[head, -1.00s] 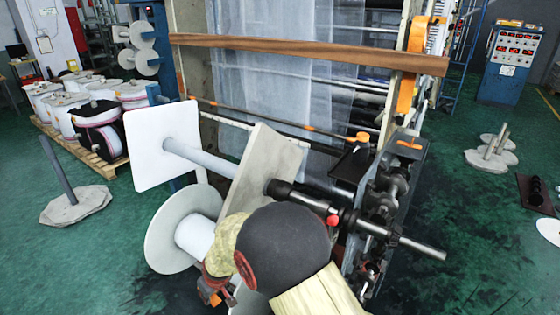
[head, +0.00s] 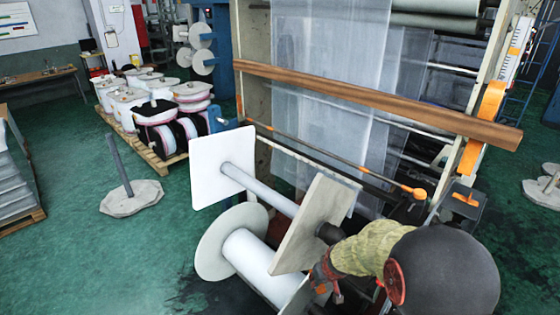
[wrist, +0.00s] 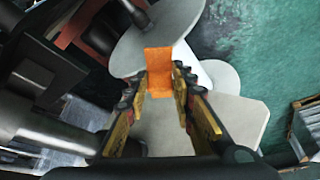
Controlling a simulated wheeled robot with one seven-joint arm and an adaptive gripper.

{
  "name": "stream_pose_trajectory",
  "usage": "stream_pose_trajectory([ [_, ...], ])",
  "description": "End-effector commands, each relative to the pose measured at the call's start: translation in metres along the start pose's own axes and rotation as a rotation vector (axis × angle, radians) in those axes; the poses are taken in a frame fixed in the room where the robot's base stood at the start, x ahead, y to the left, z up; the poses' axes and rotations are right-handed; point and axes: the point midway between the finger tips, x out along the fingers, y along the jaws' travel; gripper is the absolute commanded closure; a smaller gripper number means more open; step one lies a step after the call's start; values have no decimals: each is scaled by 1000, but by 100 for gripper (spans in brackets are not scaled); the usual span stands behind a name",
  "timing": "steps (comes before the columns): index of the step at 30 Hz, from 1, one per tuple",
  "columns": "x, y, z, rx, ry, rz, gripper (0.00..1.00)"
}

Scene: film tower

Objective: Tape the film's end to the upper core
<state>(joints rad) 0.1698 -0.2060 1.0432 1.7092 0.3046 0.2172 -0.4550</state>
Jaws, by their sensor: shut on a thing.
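The upper core (head: 262,188) is a grey-white tube between a white square plate (head: 222,167) and a beige square plate (head: 318,222). Below it is a lower white roll (head: 250,256) with round end discs. My gripper (head: 326,278) is low at the right end of the lower roll, partly hidden by my arm. In the wrist view my gripper (wrist: 166,88) is shut on a flat orange strip of tape (wrist: 158,62), with a round disc just beyond. The translucent film (head: 322,110) hangs in the machine behind the cores. I cannot make out its end.
A wooden beam (head: 370,102) crosses the machine front, with a thin dark bar (head: 330,158) below it. A post on a round base (head: 130,196) stands on the left. A pallet of wrapped rolls (head: 160,160) is behind. Green floor is clear at front left.

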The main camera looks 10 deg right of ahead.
Motion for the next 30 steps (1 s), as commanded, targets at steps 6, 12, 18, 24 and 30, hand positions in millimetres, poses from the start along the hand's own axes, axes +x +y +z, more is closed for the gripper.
stream_pose_trajectory([
  [6, -59, 0, -25, 0, 0, 0, 85],
  [12, -96, 0, -40, 0, 0, 0, 85],
  [18, -120, 0, -49, 0, 0, 0, 85],
  [24, -140, 0, -58, 0, 0, 0, 85],
  [30, -135, 0, -55, 1, -3, -2, 85],
])
